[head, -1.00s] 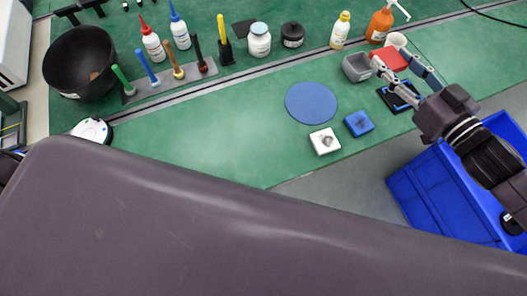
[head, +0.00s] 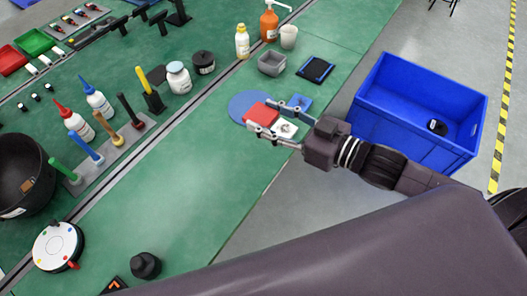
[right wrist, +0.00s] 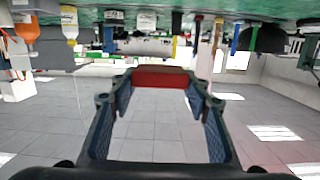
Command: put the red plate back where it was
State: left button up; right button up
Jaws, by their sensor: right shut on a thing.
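My right gripper (head: 261,115) is shut on the red plate (head: 262,112), a small flat red piece held between the fingertips. In the head view the plate appears over the blue round mat (head: 240,103) on the green bench, covering part of it; its height above the bench is hard to tell. In the right wrist view the plate (right wrist: 165,76) spans the gap between the two fingertips (right wrist: 165,80). A white block (head: 285,130) and a blue block (head: 301,103) lie beside the mat, partly behind the gripper. My left gripper is not in view.
A grey open box (head: 271,64), a black-and-blue pad (head: 316,69) and a white cup (head: 289,37) stand farther back. Bottles and upright colored tools line the bench's left side. A blue crate (head: 410,110) stands right of the bench. The green surface left of the mat is clear.

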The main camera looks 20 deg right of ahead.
aim_at(267, 156)
notch_tip(267, 156, down, 14)
jog(key=shift+a+r+b, duration=0.1)
jog(key=shift+r+b, duration=0.15)
jog(key=shift+b, duration=0.15)
jog(key=shift+f, duration=0.15)
jog(key=o, duration=1)
jog(key=shift+c, duration=0.2)
jog(key=shift+s, duration=0.1)
jog(key=v, duration=1.2)
